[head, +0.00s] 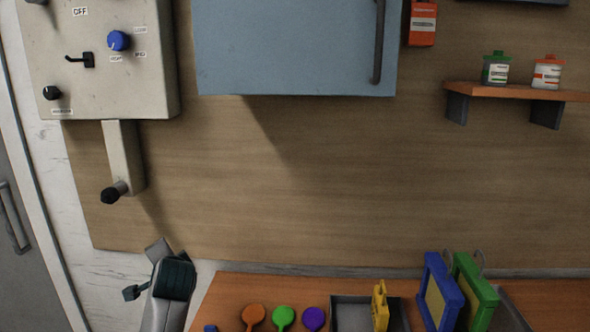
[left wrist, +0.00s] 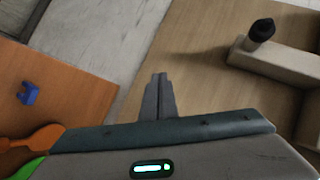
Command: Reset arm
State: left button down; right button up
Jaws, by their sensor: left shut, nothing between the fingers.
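My left gripper (head: 158,248) is at the lower left of the head view, below the crank arm on the wall. In the left wrist view its two fingers (left wrist: 159,97) lie together with nothing between them. The beige crank arm (head: 122,150) hangs down from the control box and ends in a black knob (head: 112,194). In the left wrist view the crank arm (left wrist: 280,62) and its knob (left wrist: 262,30) are at the upper right, apart from my fingers. My right gripper is in neither view.
The control box (head: 100,30) has a blue dial (head: 118,40) and a black lever (head: 85,60). A blue-grey cabinet (head: 290,50) hangs above. The wall between is clear.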

pick_arm(q)
jog(key=s+d+f+n+g+h, duration=0.1)
jog(key=s+d+f+g+h, duration=0.1)
jog(key=s+f, duration=0.95)
jog(key=s+d+f+n+g+h, duration=0.1)
jog(key=s+d+f+n+g, duration=0.15)
jog(key=s+f, duration=0.9)
jog(key=s+d+f+n+g+h, duration=0.1)
jog(key=s+d+f, duration=0.1)
jog(key=s, duration=0.7)
jog(key=s+d+f+n+g+h, duration=0.1)
jog(key=s+f, duration=0.2)
jog(key=s, duration=0.5)
jog(key=s+d+f+n+g+h, duration=0.1)
jog(key=s+d+f, duration=0.1)
jog(key=s, duration=0.7)
notch_tip(320, 180, down, 30)
jog(key=s+g, duration=0.2)
jog(key=s+a+f+b, duration=0.1)
jog(key=s+a+f, duration=0.2)
jog(key=s+f, duration=1.4)
jog(key=shift+s+f+m+g, duration=0.3)
jog(key=shift+m+g, duration=0.05)
jog(key=shift+g, duration=0.1)
